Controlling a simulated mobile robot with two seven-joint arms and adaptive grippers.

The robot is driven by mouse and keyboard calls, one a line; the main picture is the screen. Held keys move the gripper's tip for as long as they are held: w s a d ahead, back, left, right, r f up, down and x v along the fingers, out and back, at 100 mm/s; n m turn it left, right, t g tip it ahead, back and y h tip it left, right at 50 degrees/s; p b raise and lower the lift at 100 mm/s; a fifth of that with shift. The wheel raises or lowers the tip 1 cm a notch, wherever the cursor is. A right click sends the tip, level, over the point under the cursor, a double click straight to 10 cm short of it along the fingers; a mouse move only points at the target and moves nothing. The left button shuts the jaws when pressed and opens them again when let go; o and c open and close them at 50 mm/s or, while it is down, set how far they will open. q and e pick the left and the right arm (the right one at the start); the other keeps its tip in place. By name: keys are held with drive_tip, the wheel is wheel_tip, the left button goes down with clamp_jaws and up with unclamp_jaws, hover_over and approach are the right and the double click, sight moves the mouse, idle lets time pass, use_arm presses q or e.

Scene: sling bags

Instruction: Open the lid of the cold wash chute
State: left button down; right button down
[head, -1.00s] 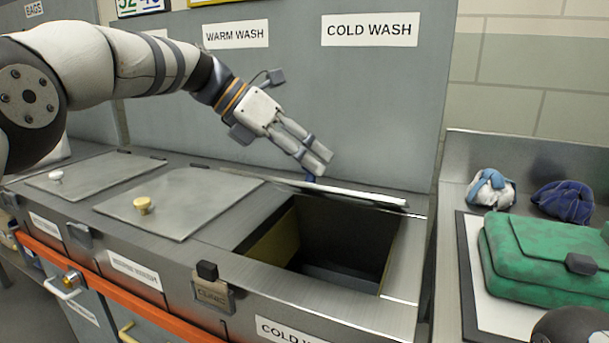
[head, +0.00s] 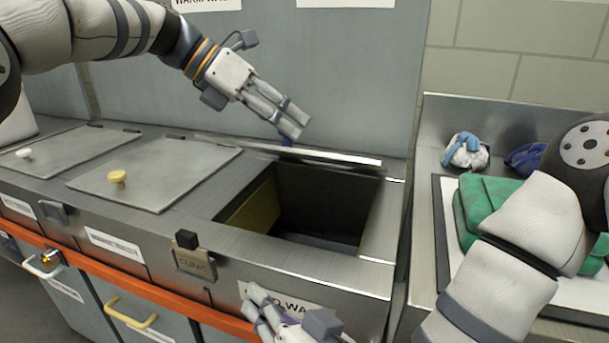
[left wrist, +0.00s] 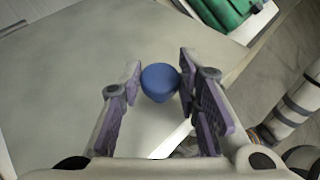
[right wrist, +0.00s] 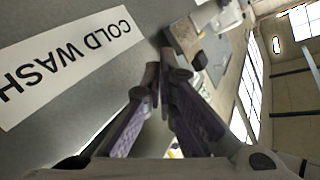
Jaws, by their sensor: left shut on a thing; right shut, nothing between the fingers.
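The cold wash chute opening (head: 315,207) is uncovered. Its grey lid (head: 300,154) is raised at the back edge of the opening and shows nearly edge-on. My left gripper (head: 293,125) is behind the raised lid, shut on its blue knob (left wrist: 160,80). In the left wrist view the knob sits between the finger pads, with the lid's flat face (left wrist: 65,100) around it. My right gripper (head: 255,308) is shut and empty in front of the chute's front panel. In the right wrist view, its fingertips are close to the front COLD WASH label (right wrist: 65,60).
Closed lids with a yellow knob (head: 117,178) and a white knob (head: 24,153) lie to the left. A CLINIC tag box (head: 193,258) hangs on the front. A green bag (head: 480,205) and cloths (head: 466,152) lie on the right counter, partly behind my right arm.

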use_arm(q)
drive_tip(key=shift+r, duration=0.1)
use_arm(e)
drive_tip(key=w+r+n+t+y, duration=0.1)
drive_tip(key=w+r+n+t, duration=0.1)
drive_tip(key=r, duration=0.6)
drive_tip(key=w+r+n+t+y, duration=0.1)
drive_tip(key=w+r+t+y, duration=0.15)
drive_tip(key=r, duration=0.45)
drive_tip(key=w+d+f+m+g+y, duration=0.2)
drive_tip(key=d+m+g, duration=0.35)
drive_tip(key=m, duration=1.15)
drive_tip(key=w+d+f+m+g+y, duration=0.1)
drive_tip(key=d+m+g+y, duration=0.1)
drive_tip(key=d+m, duration=1.1)
drive_tip(key=w+a+r+m, duration=0.1)
drive_tip(key=w+a+m, duration=0.2)
drive_tip(key=a, duration=1)
drive_tip(key=shift+w+r+m, duration=0.3)
drive_tip(key=shift+w+r, duration=0.1)
drive_tip(key=shift+w, duration=0.15)
